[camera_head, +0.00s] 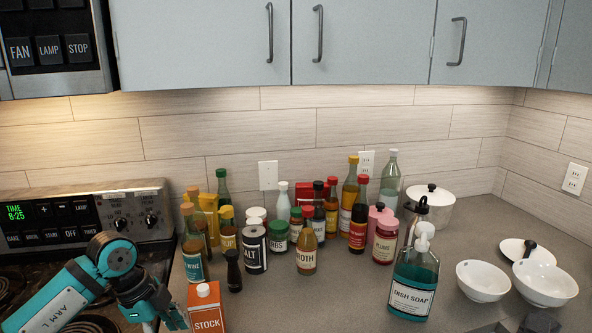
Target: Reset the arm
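My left arm, teal and labelled "ARM L", reaches in from the lower left over the coil stove (22,276). My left gripper (168,316) is dark, points down and right, and sits at the bottom edge just left of the orange-and-white stock carton (206,307). Its fingertips are partly cut off, so I cannot tell whether it is open, or whether it touches the carton. At the lower right edge, only a small dark and teal part of what looks like my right gripper (538,322) shows; its fingers are not clear.
The grey counter (340,300) holds many bottles and jars, a dish soap bottle (413,285), a white lidded pot (432,205), and white bowls (545,282) at the right. The front middle counter is clear. Wall cabinets (370,40) hang above.

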